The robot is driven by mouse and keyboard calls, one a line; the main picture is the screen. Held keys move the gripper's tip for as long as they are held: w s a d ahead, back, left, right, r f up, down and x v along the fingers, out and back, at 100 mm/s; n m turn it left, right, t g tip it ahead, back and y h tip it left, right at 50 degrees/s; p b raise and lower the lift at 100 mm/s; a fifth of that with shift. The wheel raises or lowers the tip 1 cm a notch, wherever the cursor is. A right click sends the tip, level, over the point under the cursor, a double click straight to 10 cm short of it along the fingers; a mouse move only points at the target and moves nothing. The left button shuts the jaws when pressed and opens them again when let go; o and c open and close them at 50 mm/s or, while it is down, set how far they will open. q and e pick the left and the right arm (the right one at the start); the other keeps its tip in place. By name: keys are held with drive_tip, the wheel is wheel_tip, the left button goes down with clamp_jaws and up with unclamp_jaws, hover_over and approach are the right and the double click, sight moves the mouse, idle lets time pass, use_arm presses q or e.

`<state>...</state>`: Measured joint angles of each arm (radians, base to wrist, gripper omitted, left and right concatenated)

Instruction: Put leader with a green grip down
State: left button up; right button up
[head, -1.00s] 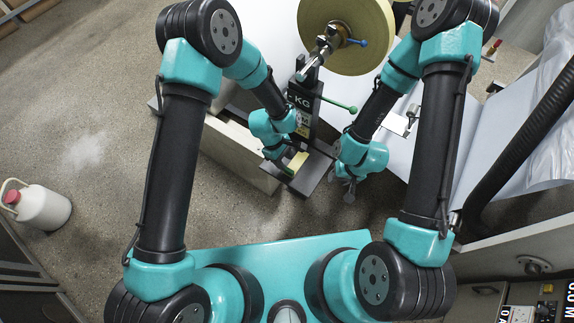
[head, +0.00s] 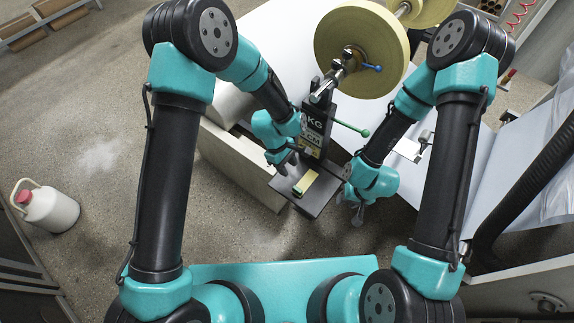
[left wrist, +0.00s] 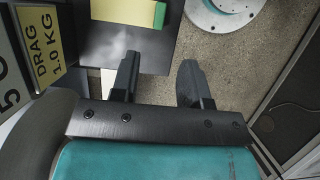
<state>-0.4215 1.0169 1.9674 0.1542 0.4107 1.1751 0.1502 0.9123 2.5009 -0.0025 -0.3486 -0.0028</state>
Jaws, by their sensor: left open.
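The leader (head: 306,183), a pale yellow strip with a green grip, lies on a dark flat plate (head: 322,205) below the upright black stand. In the left wrist view the leader (left wrist: 122,11) is at the top, its green grip (left wrist: 160,14) at the right end. My left gripper (head: 287,163) is just beside the leader, apart from it. The left wrist view shows its two fingers (left wrist: 159,66) spread with nothing between them. My right gripper (head: 353,208) hangs right of the plate; its jaw gap is too small to judge.
The black stand (head: 314,128), marked KG, carries a green-tipped lever (head: 364,132). A large yellow roll (head: 355,40) is behind it. A white jug (head: 50,209) stands on the floor at far left. Open floor lies left of the plate.

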use_arm(q)
drive_tip(key=s+a+f+m+t, duration=0.1)
drive_tip(key=s+a+f+m, duration=0.1)
drive_tip(key=a, duration=0.6)
drive_tip(key=s+a+f+m+t, duration=0.1)
drive_tip(key=s+a+f+m, duration=0.1)
drive_tip(key=s+a, duration=0.3)
drive_tip(key=s+a+f+m+t, duration=0.1)
drive_tip(key=s+a+m, duration=0.3)
drive_tip(key=a, duration=0.8)
drive_tip(key=shift+s+a+f+t, duration=0.15)
drive_tip(key=shift+f+t, duration=0.25)
drive_tip(key=shift+f, duration=0.1)
